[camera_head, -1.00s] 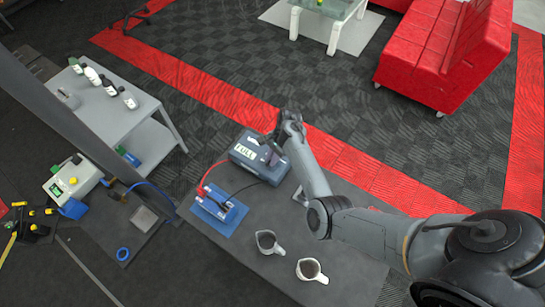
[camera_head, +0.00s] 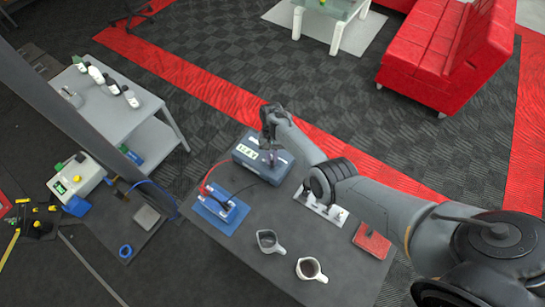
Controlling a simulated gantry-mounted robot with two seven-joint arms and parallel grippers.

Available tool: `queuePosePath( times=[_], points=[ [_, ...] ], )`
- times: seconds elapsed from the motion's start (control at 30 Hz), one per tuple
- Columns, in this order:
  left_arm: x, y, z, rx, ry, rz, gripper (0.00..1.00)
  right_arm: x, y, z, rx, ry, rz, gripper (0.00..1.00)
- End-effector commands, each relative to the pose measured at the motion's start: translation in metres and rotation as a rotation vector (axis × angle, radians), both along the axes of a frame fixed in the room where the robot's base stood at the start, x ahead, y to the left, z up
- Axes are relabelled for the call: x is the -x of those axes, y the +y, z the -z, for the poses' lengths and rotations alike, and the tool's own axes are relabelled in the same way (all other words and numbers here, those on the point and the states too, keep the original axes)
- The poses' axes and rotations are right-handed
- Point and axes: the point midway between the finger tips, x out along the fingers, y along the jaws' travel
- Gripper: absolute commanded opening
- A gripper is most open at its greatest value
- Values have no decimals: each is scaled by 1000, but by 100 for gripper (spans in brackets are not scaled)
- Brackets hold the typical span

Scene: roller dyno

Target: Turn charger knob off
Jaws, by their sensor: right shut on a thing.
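The charger (camera_head: 243,155) is a grey-blue box with a pale display or label on its front, at the back of the dark grey bench. My right gripper (camera_head: 270,154) points down at the charger's right part. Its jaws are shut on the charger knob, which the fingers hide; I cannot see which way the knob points. A red and a black cable run from the charger to the blue battery (camera_head: 219,204) in front. My left gripper is not in view.
Two metal jugs (camera_head: 268,241) (camera_head: 310,268) stand at the bench (camera_head: 215,247) front. A white tray with small items (camera_head: 318,208) and a red object (camera_head: 372,241) lie at right, beneath my arm. A side table (camera_head: 105,115) holds several bottles.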

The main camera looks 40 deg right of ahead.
Motion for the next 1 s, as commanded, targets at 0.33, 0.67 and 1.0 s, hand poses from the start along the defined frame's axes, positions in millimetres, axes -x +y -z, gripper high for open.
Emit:
queuePosePath(
  times=[0.33,0.67,1.0],
  points=[
    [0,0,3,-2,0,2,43,-2,2,0,2,-2,-332,0],
    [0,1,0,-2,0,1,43,-3,6,0,2,-2,-636,0],
    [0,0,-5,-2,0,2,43,-2,8,0,2,-2,-867,0]
  ],
)
